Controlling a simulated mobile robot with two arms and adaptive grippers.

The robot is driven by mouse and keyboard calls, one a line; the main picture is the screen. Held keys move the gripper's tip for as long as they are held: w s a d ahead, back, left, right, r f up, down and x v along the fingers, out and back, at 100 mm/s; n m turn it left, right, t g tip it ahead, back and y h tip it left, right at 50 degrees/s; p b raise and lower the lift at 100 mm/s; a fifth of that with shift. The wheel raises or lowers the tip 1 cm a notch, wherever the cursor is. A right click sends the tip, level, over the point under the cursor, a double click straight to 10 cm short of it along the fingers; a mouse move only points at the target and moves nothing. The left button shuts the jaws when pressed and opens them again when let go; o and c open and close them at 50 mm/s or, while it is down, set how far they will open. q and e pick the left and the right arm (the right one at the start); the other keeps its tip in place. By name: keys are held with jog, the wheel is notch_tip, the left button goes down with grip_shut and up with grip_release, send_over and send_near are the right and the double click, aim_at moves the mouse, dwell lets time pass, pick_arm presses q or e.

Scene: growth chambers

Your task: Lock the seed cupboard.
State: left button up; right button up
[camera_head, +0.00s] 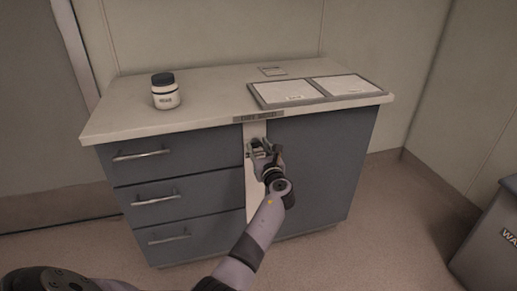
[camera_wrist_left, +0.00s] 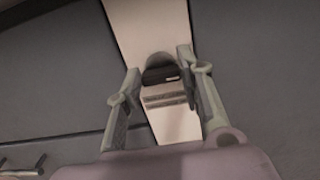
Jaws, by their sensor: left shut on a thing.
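The seed cupboard is a grey-blue unit with a pale top; its plain right front panel (camera_head: 325,165) sits flush. A small label plate (camera_head: 258,117) is on the top's front edge, too blurred to read surely. A pale vertical strip (camera_head: 254,131) runs down the front below it. My left gripper (camera_head: 262,147) is at this strip, shut on a small lock piece. In the left wrist view the lock piece (camera_wrist_left: 165,96) is light grey with a dark rounded top, between the fingers, in front of the strip (camera_wrist_left: 150,25). The fingers partly hide it in the head view. My right gripper is not in view.
Drawers with bar handles (camera_head: 156,199) fill the cupboard's left side. A white jar with a dark lid (camera_head: 166,98) and a grey tray with two pale sheets (camera_head: 262,102) stand on top. A grey bin (camera_head: 490,245) stands at the right. Floor between is clear.

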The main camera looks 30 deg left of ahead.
pick_arm(q)
jog(key=c, duration=0.4)
jog(key=shift+c, duration=0.2)
